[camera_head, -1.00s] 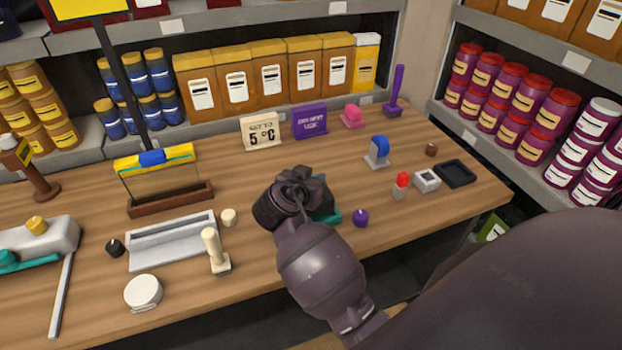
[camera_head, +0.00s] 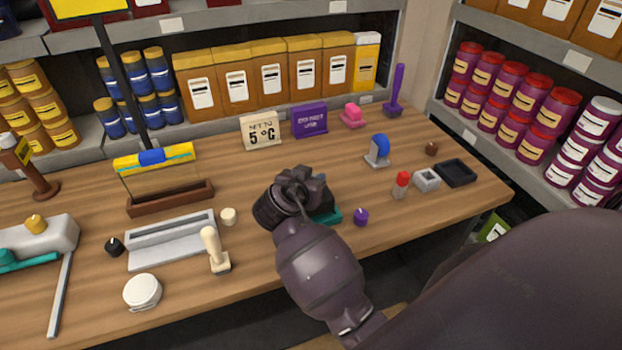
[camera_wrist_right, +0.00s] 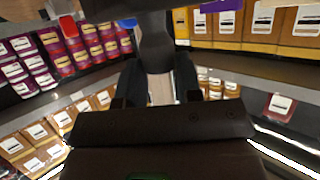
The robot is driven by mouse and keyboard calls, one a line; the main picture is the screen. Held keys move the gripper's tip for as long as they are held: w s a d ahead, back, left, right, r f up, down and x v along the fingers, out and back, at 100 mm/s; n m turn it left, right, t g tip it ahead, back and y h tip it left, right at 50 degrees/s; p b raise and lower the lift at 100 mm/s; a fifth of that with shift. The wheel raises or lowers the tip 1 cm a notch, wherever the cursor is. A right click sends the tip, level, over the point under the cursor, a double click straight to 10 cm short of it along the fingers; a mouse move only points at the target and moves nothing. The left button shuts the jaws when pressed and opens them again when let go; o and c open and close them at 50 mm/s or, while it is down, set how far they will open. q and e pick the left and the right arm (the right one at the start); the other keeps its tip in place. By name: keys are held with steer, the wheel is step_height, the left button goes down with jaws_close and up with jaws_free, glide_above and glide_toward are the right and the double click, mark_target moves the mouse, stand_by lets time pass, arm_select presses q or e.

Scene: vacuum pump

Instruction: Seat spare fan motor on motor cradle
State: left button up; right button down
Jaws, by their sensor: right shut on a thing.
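My right gripper (camera_head: 300,188) is over the front middle of the workbench, partly hidden by its own wrist. It is shut on a dark part, which shows in the right wrist view (camera_wrist_right: 155,42) as a dark block with a narrower neck running down between the fingers. I cannot make out its full shape, nor tell for sure that it is the spare fan motor. A teal base (camera_head: 330,216) shows just beside and below the gripper, mostly hidden; I cannot tell whether the held part touches it. I cannot pick out the motor cradle with certainty. My left gripper is not in view.
A purple knob (camera_head: 360,217) lies close right of the gripper. A cream-handled stamp (camera_head: 214,250), a pale round piece (camera_head: 228,216) and a grey tray (camera_head: 172,253) are to its left. A blue-topped stand (camera_head: 378,150) is behind right. Bench (camera_head: 285,162) behind the gripper is clear.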

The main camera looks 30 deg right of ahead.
steer(key=shift+f+b, duration=1.1)
steer(key=shift+f, duration=0.1)
stand_by(1.5)
steer(key=c, duration=0.7)
jaws_free()
steer(key=shift+f, duration=0.1)
steer(key=shift+r+p, duration=1.8)
steer(key=shift+r, duration=0.65)
steer(key=shift+r+p, duration=0.3)
steer(key=shift+r, duration=1.8)
